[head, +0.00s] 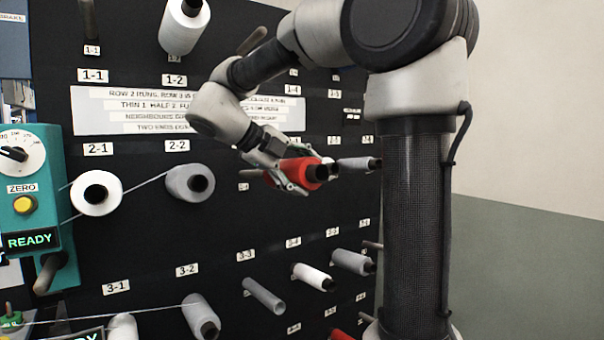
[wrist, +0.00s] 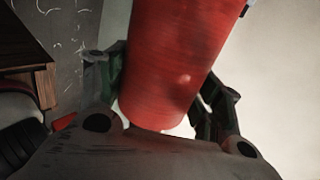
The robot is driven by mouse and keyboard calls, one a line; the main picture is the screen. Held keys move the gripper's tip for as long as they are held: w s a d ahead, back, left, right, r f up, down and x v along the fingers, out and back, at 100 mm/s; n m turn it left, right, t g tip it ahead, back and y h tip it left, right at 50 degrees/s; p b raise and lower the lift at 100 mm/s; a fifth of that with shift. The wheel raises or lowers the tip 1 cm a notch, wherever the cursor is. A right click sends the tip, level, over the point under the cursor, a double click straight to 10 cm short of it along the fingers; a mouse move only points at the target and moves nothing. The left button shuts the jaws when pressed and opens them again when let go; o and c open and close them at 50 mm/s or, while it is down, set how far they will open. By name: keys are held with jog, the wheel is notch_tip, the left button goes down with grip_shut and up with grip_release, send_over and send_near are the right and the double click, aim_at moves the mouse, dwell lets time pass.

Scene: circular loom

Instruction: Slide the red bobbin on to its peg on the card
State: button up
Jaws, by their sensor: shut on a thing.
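The red bobbin (head: 303,172) is in my gripper (head: 290,175), in front of the black card (head: 250,215) in the head view. My gripper is shut on it, with fingers on both sides. In the wrist view the red bobbin (wrist: 178,60) fills the upper middle between the two finger linkages (wrist: 160,100). The bobbin's dark end faces right, away from the wrist, in the head view. I cannot tell whether it touches a peg.
A grey bobbin (head: 190,182) sits at 2-2 and a white bobbin (head: 96,193) at 2-1. Another bobbin (head: 355,164) is just right of the red one. Several bobbins stick out in the lower row. A teal control box (head: 45,215) stands at left.

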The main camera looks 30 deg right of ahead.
jog(key=shift+w, duration=0.3)
jog(key=shift+w+f, duration=0.1)
jog(key=shift+w, duration=0.75)
jog(key=shift+w+a+f, duration=0.1)
jog(key=shift+w+f, duration=0.1)
jog(key=shift+w, duration=1.05)
jog(key=shift+w+f, duration=0.15)
jog(key=shift+w, duration=1.05)
jog(key=shift+w+a+f, duration=0.1)
jog(key=shift+w+f, duration=0.1)
jog(key=shift+w, duration=1.05)
jog(key=shift+w+f, duration=0.15)
jog(key=shift+w, duration=1.15)
